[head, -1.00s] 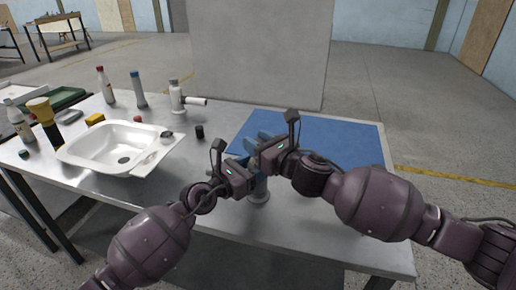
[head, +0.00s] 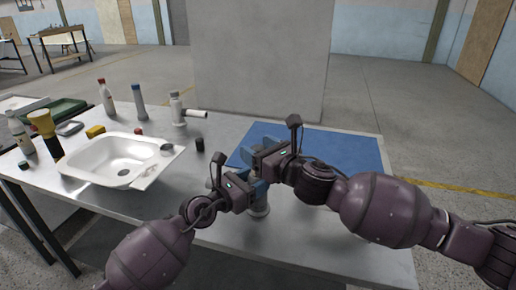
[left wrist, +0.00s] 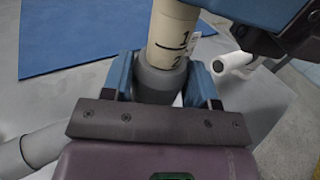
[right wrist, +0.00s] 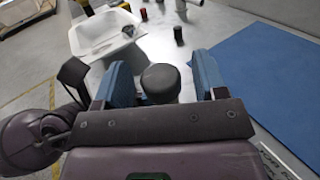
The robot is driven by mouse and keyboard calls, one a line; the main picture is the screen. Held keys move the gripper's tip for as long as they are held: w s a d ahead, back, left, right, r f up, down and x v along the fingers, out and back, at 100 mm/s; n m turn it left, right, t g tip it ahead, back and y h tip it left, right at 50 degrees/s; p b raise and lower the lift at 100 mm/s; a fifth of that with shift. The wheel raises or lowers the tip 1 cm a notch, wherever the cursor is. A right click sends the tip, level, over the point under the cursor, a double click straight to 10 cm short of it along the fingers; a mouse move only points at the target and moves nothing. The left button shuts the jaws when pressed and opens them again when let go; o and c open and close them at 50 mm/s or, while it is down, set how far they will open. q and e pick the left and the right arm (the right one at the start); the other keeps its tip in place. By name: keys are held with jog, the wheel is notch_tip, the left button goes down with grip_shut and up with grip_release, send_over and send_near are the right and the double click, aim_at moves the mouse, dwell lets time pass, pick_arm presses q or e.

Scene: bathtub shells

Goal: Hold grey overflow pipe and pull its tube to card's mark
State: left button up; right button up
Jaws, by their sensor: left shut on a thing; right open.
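The grey overflow pipe (head: 260,210) stands upright near the front of the metal table, mostly hidden by my grippers in the head view. My left gripper (head: 251,189) is shut on its grey body, which shows between the fingers in the left wrist view (left wrist: 155,82). A beige tube (left wrist: 172,32) rises from the body, with the marks 1 and 2 visible. My right gripper (head: 254,158) is open above the left one. Its fingers stand on both sides of the dark round cap (right wrist: 160,80), with gaps visible.
A blue mat (head: 350,150) lies behind and right of the grippers. A white tub shell (head: 85,155) sits at left, with bottles (head: 107,97), a white fitting (head: 178,108) and a black cap (head: 200,144) around it.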

jog(key=v, duration=1.1)
jog(key=shift+s+d, duration=0.2)
jog(key=shift+s, duration=0.05)
pick_arm(q)
jog(key=o, duration=1.1)
